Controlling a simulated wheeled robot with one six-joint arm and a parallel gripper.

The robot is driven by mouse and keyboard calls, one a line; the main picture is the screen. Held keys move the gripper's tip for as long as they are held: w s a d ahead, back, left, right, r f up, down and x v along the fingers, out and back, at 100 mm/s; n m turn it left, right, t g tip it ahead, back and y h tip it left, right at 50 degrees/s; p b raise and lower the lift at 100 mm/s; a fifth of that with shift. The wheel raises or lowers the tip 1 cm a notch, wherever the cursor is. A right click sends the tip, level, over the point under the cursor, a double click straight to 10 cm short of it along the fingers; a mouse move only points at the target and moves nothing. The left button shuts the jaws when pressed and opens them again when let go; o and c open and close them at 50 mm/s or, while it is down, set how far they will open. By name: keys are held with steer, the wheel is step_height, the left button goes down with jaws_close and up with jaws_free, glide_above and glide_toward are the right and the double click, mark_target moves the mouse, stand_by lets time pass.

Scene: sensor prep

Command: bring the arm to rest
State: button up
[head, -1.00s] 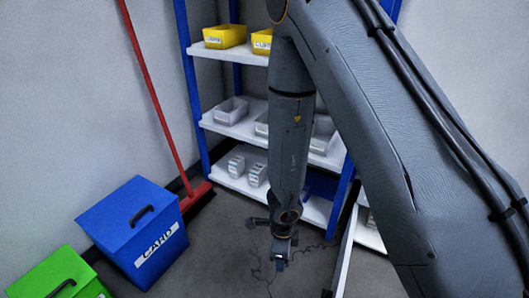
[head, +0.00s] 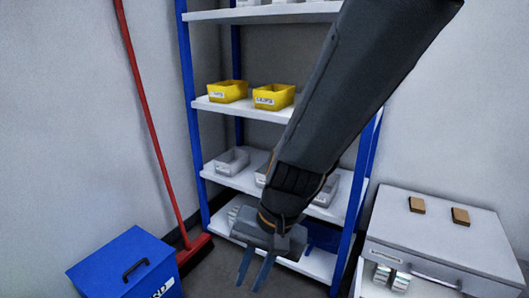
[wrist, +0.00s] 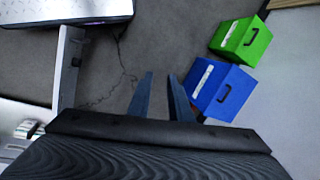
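My gripper (head: 255,272) hangs at the end of my arm in front of the shelf's lower levels in the head view. Its two fingers point down and stand apart, with nothing between them. In the wrist view my gripper (wrist: 160,95) also shows two spread fingers with bare floor between them. My arm comes in from the upper right and hides part of the shelf. The gripper touches nothing that I can see.
A blue-posted shelf (head: 222,181) holds yellow bins (head: 273,97) and grey bins (head: 232,160). A grey cabinet (head: 445,232) with an open drawer stands right. A blue box (head: 122,262) and red broom (head: 150,115) stand left. The wrist view shows a green box (wrist: 241,40).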

steer(key=s+d+r+n+h+p, duration=0.1)
steer(key=s+d+r+p, duration=0.2)
steer(key=d+r+p, duration=0.8)
steer(key=s+d+r+n+h+p, duration=0.1)
steer(key=s+d+r+h+p, duration=0.1)
steer(key=d+r+p, duration=0.9)
steer(key=shift+s+r+p, duration=0.65)
steer(key=shift+r, duration=0.2)
